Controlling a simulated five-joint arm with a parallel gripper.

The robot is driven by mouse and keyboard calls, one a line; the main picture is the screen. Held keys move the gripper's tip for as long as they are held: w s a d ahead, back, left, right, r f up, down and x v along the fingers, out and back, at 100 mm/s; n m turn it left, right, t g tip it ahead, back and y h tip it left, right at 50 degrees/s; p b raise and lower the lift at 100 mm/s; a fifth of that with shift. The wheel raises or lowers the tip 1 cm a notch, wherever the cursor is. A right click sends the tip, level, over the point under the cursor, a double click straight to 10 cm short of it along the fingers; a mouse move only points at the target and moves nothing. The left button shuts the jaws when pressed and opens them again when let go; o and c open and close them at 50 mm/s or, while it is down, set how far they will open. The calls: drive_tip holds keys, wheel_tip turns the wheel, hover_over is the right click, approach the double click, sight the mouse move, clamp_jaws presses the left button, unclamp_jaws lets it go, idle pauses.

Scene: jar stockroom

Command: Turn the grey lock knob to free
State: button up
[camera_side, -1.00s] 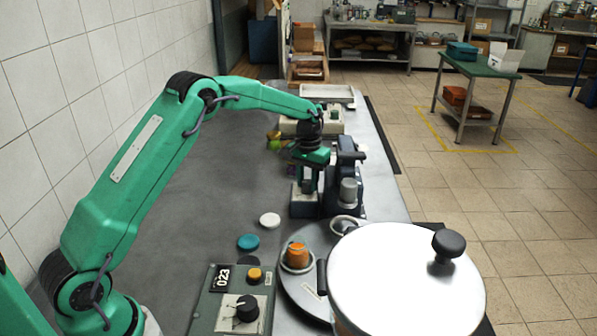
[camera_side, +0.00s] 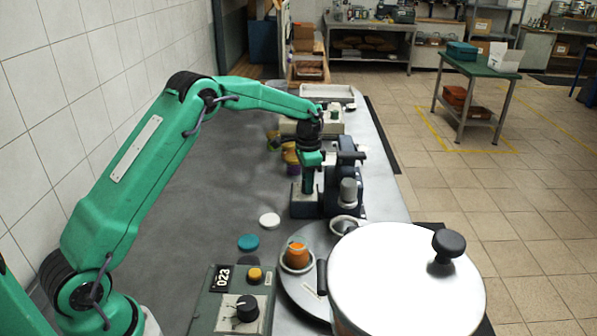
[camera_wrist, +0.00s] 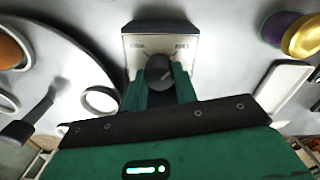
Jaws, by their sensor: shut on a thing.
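The grey lock knob (camera_wrist: 160,73) sits on a pale panel (camera_wrist: 150,42) with small marks in the wrist view. My gripper (camera_wrist: 166,76) has its two green fingers on either side of the knob, shut on it. In the side view my gripper (camera_side: 308,188) points down at the small lock box (camera_side: 303,210), and hides the knob there. The marks are too small to read, so I cannot tell the knob's setting.
A dark stand with a grey cylinder (camera_side: 348,190) is close on the right. Jars with yellow lids (camera_side: 290,152) stand behind. A teal disc (camera_side: 248,242), a white disc (camera_side: 269,220), a control box (camera_side: 232,300) and a large lidded pot (camera_side: 405,280) are nearer. The left bench is clear.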

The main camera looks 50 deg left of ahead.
drive_tip(key=shift+r+m, duration=0.1)
drive_tip(key=shift+m, duration=0.2)
drive_tip(key=o, duration=1)
drive_tip(key=shift+c, duration=0.2)
wheel_tip(320, 180, up, 7)
drive_tip(key=shift+f, duration=0.1)
drive_tip(key=shift+r, duration=0.45)
drive_tip(key=shift+r, duration=0.1)
